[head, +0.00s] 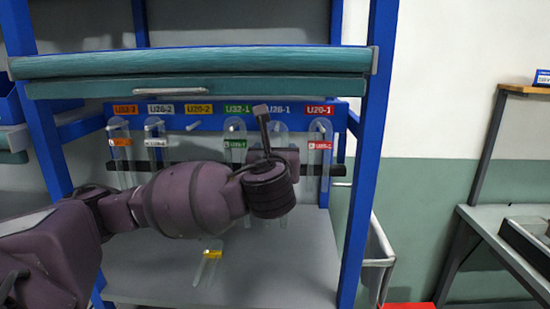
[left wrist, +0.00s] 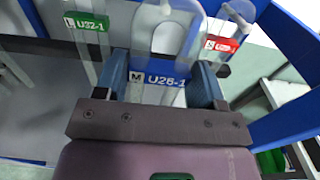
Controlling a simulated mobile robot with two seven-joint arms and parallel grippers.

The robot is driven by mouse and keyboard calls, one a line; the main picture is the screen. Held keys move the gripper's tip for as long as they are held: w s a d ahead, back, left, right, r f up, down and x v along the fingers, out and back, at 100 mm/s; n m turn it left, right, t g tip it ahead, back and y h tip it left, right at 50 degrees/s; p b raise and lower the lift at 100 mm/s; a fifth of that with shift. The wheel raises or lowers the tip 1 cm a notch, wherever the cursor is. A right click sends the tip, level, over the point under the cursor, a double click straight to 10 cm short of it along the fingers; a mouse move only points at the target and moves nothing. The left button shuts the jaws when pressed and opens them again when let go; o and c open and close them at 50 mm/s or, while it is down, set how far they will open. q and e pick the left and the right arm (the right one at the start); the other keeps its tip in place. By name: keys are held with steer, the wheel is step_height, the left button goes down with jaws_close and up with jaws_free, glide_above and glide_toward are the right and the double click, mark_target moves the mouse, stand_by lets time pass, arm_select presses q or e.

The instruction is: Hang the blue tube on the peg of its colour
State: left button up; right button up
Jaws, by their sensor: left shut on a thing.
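The blue tube (left wrist: 166,45) is a clear tube with a blue "U26-1" tag (left wrist: 165,79), upright between the two fingers of my left gripper (left wrist: 164,88), which is shut on it. In the head view its clear top (head: 281,129) shows above my wrist, just below the blue "U26-1" label (head: 279,109) on the blue rail (head: 210,123). Its lower part is mostly hidden behind my gripper. The blue peg is hidden or too small to make out, and I cannot tell whether the tube's hole is around it. My right gripper is not in view.
The green-tagged tube (head: 235,135) hangs to the left and the red-tagged tube (head: 319,135) to the right, both close. Orange-tagged (head: 121,140) and white-tagged (head: 154,132) tubes hang farther left. A yellow-tagged tube (head: 208,265) is lower down. A teal-edged shelf (head: 200,62) overhangs the rail.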

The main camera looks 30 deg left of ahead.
arm_select(q)
steer(key=shift+w+a+f+b, duration=0.15)
steer(key=shift+w+a+b, duration=0.25)
steer(key=shift+w, duration=0.15)
steer(key=shift+w+a, duration=0.15)
steer(key=shift+w, duration=0.2)
steer(key=f+b+x, duration=0.1)
steer(key=b+x, duration=0.3)
steer(key=x, duration=0.3)
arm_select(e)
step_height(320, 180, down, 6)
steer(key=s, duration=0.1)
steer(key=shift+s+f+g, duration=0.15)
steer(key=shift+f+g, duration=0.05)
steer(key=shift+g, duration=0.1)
